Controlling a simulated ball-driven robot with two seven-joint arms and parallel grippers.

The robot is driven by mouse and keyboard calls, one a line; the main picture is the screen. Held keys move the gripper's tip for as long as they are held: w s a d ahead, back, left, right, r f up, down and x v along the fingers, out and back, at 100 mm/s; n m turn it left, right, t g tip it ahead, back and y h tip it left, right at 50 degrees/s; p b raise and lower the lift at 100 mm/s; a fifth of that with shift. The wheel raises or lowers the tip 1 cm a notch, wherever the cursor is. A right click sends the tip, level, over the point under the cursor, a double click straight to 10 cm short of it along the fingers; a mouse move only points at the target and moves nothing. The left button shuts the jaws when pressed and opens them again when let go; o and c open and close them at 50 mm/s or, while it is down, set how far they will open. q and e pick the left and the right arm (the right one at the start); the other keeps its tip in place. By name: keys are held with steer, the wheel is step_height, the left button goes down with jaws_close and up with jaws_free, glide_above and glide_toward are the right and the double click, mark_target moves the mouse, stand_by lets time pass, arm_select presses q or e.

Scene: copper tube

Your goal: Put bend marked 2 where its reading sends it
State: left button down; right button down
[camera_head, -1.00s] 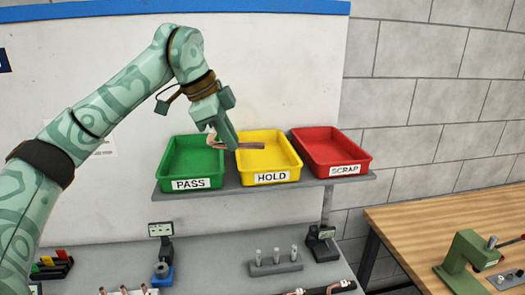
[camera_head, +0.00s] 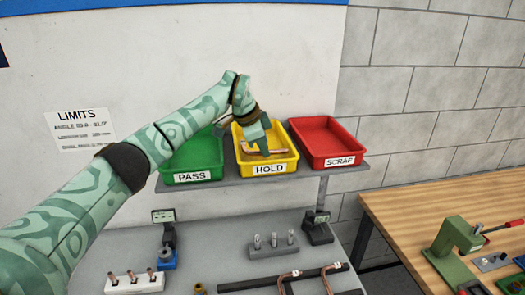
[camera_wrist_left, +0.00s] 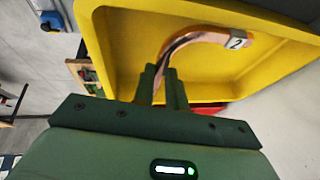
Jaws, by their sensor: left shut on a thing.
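The copper bend marked 2 (camera_wrist_left: 210,37) is held between the fingers of my left gripper (camera_wrist_left: 163,85). Its white tag with the number 2 shows in the left wrist view. In the head view the bend (camera_head: 268,151) is over the yellow HOLD tray (camera_head: 288,163), within its outline; I cannot tell whether it touches the floor of the tray. The green PASS tray (camera_head: 212,171) stands to the left and the red SCRAP tray (camera_head: 335,140) to the right, both empty where visible. My right gripper is not in view.
The trays stand on a grey shelf (camera_head: 230,182). A LIMITS sheet (camera_head: 86,130) hangs on the wall. Below are gauges, a block with several pegs (camera_head: 273,246), and more copper bends (camera_head: 290,275). A wooden bench (camera_head: 400,207) with a green press (camera_head: 455,248) is at the right.

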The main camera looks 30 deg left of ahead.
arm_select(q)
step_height(320, 180, down, 2)
steer(key=shift+f, duration=0.15)
steer(key=shift+s, duration=0.1)
steer(key=c, duration=1.4)
jaws_free()
steer(key=shift+c, duration=0.2)
steer(key=b+v, duration=0.1)
steer(key=v, duration=1.1)
steer(key=shift+b, duration=0.4)
